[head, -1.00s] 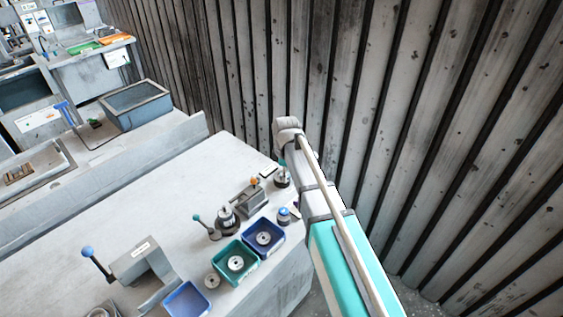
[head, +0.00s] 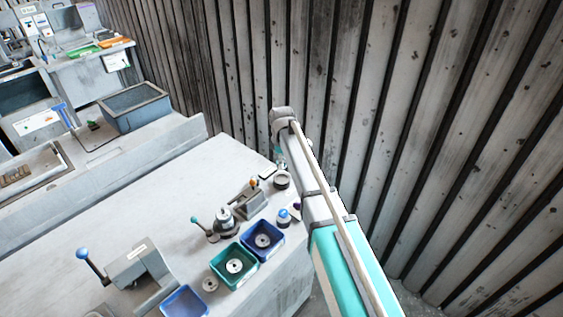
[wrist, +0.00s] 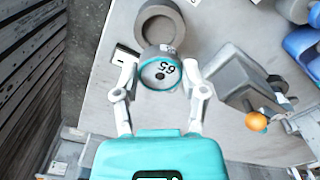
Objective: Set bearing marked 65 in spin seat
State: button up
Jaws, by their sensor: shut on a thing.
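The bearing marked 65 (wrist: 161,76) is a grey disc with a teal edge and a dark centre hole, its number upside down in the wrist view. My gripper (wrist: 160,84) is shut on it, one finger at each side. A grey round seat with a dark hollow (wrist: 160,24) stands just beyond the bearing in the wrist view; its near rim is partly covered. It also shows in the head view (head: 281,181), near the bench's far corner. No label shows that it is the spin seat. In the head view my arm mostly hides the gripper and the bearing.
A grey block fixture with an orange knob (wrist: 256,121) stands right of the gripper. In the head view, green (head: 233,266) and blue (head: 262,241) trays hold round parts. A lever press (head: 137,273) stands at the front left. The bench's middle is clear; a corrugated wall is behind.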

aim_at(282, 179)
jog(key=shift+f, duration=0.2)
jog(key=shift+f+b, duration=2.35)
jog(key=shift+b, duration=0.15)
jog(key=shift+f+b, duration=0.8)
dwell(1.1)
jog(key=o, duration=1.3)
jog(key=shift+c, duration=0.2)
jog(key=shift+o, duration=0.4)
jog(key=shift+r, duration=0.15)
jog(key=shift+r+p, duration=3.65)
jog(key=shift+p, duration=0.1)
